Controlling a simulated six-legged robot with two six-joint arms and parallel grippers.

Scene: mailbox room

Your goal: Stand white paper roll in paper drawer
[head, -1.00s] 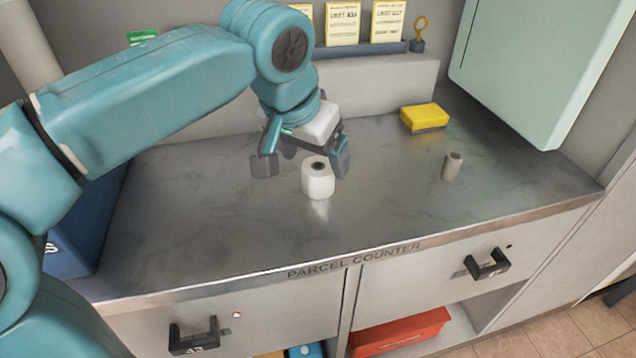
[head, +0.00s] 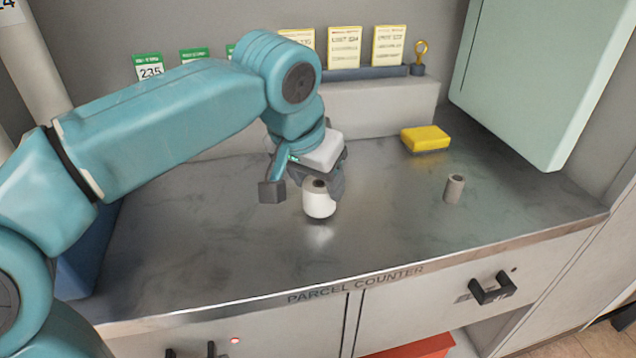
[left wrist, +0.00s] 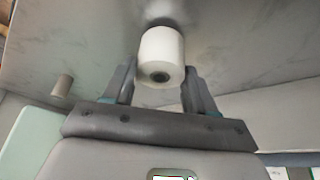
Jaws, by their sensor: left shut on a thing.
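The white paper roll (head: 319,204) is at the middle of the parcel counter, its dark core hole facing up and slightly tilted. My left gripper (head: 304,189) is shut on it from above. In the left wrist view the roll (left wrist: 162,48) sits between the two fingers of the gripper (left wrist: 160,88). A reflection shows below the roll; it appears a little above the counter. Two drawer fronts are shut below the counter, a left one (head: 270,335) and a right one (head: 430,310). I cannot tell which is the paper drawer. My right gripper is not in view.
A grey cylinder (head: 454,188) and a yellow block (head: 426,139) are on the counter (head: 220,250) to the right. A pale green cabinet (head: 525,70) overhangs the right side. Cards stand on a rack (head: 385,71) at the back. The front counter area is clear.

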